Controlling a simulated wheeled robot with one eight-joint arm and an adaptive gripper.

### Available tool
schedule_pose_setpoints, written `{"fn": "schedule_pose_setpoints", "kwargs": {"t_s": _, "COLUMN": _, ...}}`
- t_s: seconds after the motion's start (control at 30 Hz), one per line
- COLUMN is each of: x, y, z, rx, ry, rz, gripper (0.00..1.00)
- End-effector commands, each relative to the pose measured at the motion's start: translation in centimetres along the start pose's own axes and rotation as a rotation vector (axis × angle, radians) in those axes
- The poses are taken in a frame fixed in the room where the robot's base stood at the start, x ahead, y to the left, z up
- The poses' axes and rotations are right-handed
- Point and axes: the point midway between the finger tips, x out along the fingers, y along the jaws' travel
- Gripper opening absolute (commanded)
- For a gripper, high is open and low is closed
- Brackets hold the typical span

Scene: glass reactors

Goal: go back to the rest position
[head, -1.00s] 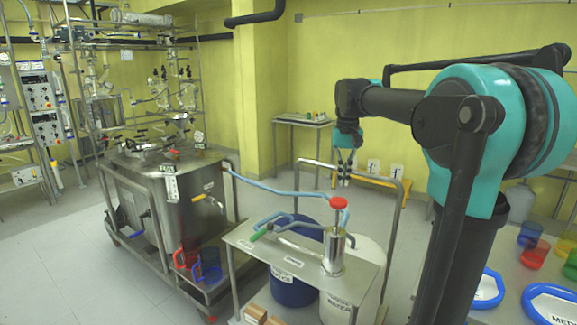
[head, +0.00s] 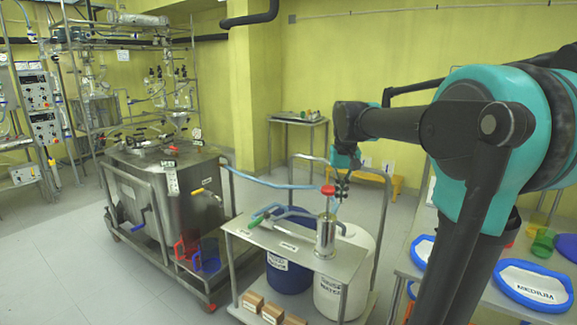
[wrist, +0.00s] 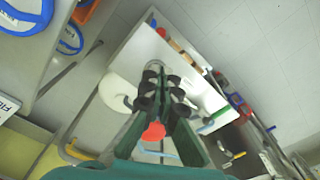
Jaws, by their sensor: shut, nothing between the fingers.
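My gripper (head: 342,190) hangs at the end of my arm, above the right side of the metal cart (head: 345,262), near the red-topped metal cylinder (head: 326,238). In the wrist view my gripper (wrist: 163,82) has its fingers together with nothing between them. The red knob (wrist: 153,131) of the cylinder shows close beside the fingers there. I cannot tell the exact gap between them.
A steel tank (head: 165,205) on a wheeled frame stands to the left, with a red jug (head: 180,250) and a blue jug (head: 207,258). Blue and white drums stand under the cart. A table with blue-rimmed trays (head: 535,287) is at the right. Floor at the left is clear.

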Motion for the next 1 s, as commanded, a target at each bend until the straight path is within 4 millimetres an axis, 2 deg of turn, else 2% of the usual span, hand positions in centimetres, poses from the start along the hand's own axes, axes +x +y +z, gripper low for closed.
{"fn": "schedule_pose_setpoints", "kwargs": {"t_s": 0.27, "x": 6.5, "y": 1.4, "z": 4.5, "rx": -0.013, "ry": 0.080, "rz": -0.008, "gripper": 0.00}}
{"fn": "schedule_pose_setpoints", "kwargs": {"t_s": 0.37, "x": 10.1, "y": 2.1, "z": 7.4, "rx": -0.020, "ry": 0.125, "rz": -0.010, "gripper": 0.00}}
{"fn": "schedule_pose_setpoints", "kwargs": {"t_s": 0.5, "x": 15.9, "y": 3.3, "z": 13.0, "rx": -0.033, "ry": 0.204, "rz": -0.011, "gripper": 0.00}}
{"fn": "schedule_pose_setpoints", "kwargs": {"t_s": 0.6, "x": 19.0, "y": 3.9, "z": 16.6, "rx": -0.042, "ry": 0.250, "rz": -0.010, "gripper": 0.00}}
{"fn": "schedule_pose_setpoints", "kwargs": {"t_s": 0.7, "x": 21.1, "y": 4.2, "z": 19.2, "rx": -0.047, "ry": 0.283, "rz": -0.009, "gripper": 0.00}}
{"fn": "schedule_pose_setpoints", "kwargs": {"t_s": 0.8, "x": 22.2, "y": 4.4, "z": 20.8, "rx": -0.051, "ry": 0.302, "rz": -0.007, "gripper": 0.00}}
{"fn": "schedule_pose_setpoints", "kwargs": {"t_s": 1.0, "x": 22.6, "y": 4.5, "z": 21.3, "rx": -0.053, "ry": 0.310, "rz": -0.007, "gripper": 0.00}}
